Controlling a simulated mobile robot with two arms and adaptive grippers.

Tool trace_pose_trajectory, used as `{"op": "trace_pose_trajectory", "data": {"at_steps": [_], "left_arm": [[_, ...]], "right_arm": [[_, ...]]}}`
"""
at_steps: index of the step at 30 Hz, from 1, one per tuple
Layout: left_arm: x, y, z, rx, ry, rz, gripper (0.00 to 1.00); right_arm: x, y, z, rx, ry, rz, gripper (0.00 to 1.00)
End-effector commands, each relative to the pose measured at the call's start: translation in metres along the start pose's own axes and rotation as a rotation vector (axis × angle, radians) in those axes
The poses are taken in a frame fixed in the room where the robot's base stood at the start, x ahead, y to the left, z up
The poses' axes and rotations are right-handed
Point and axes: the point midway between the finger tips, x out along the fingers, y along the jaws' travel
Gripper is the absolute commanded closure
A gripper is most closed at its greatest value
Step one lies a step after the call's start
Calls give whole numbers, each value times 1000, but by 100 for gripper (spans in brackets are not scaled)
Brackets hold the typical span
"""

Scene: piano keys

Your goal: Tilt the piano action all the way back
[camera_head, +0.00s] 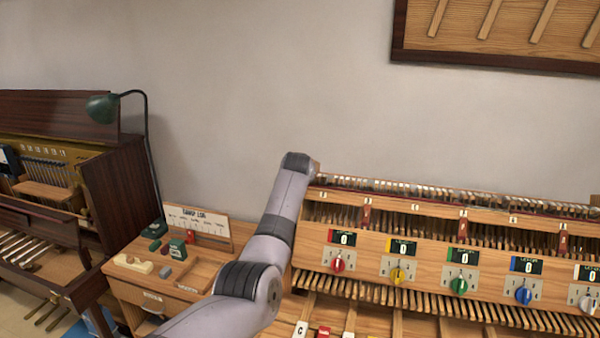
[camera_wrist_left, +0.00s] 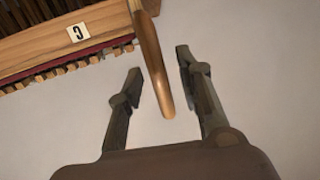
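The wooden piano action (camera_head: 390,246) stands at the right in the head view, with rows of hammers, several coloured dials and small displays reading 0. My left arm reaches up to its upper left end, and the gripper there is hidden by the arm. In the left wrist view my left gripper (camera_wrist_left: 159,62) is open. A slim brown wooden bar (camera_wrist_left: 156,75) runs down between its two fingers, with a gap showing on each side. Part of the action's frame (camera_wrist_left: 60,48), with a small label, shows at upper left. My right gripper is in neither view.
A wooden side desk (camera_head: 137,290) with small boxes and a card stands left of the action. A dark upright piano (camera_head: 103,185) and a green lamp (camera_head: 102,108) are farther left. A framed wooden panel (camera_head: 500,35) hangs upper right.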

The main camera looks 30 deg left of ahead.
Motion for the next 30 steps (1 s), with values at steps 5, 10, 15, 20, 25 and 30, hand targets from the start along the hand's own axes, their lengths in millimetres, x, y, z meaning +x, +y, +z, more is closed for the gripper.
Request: {"op": "trace_pose_trajectory", "data": {"at_steps": [5, 10, 15, 20, 25, 30], "left_arm": [[-16, 0, 0, -1, 3, 1, 67], [-38, 1, 0, 0, 3, 1, 67], [-63, 0, 0, -1, 4, 1, 67], [-87, 0, 0, 0, 4, 2, 67], [-106, 0, -1, -1, 4, 1, 67], [-114, 0, 0, 0, 2, 1, 67]], "right_arm": [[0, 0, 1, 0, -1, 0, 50], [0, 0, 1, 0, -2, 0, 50], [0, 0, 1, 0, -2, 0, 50], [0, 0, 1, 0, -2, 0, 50], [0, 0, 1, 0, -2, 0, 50], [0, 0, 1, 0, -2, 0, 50]]}}
